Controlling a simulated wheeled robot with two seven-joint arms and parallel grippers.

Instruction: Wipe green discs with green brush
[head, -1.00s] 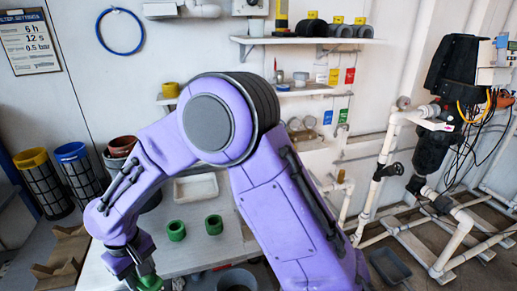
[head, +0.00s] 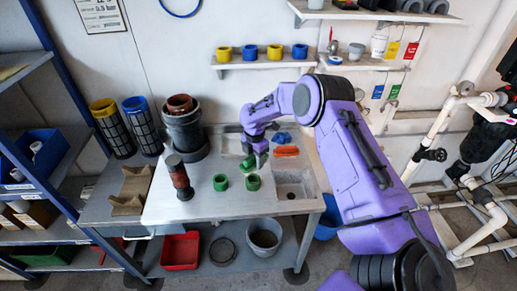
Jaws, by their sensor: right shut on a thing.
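Two green ring-shaped discs stand on the light worktop: the left green disc (head: 220,182) and the right green disc (head: 252,182). My right gripper (head: 257,158) is at the end of the purple arm that comes in from the right. It is just above and behind the right green disc, shut on a small green thing that looks like the green brush (head: 248,164). The jaws hide most of the brush. I cannot tell whether the brush touches the disc. My left gripper is out of view.
A blue brush-like item (head: 281,138) and an orange one (head: 287,151) lie behind, beside a sink basin (head: 294,182). A grey bucket (head: 264,237) and red crate (head: 180,250) are below.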

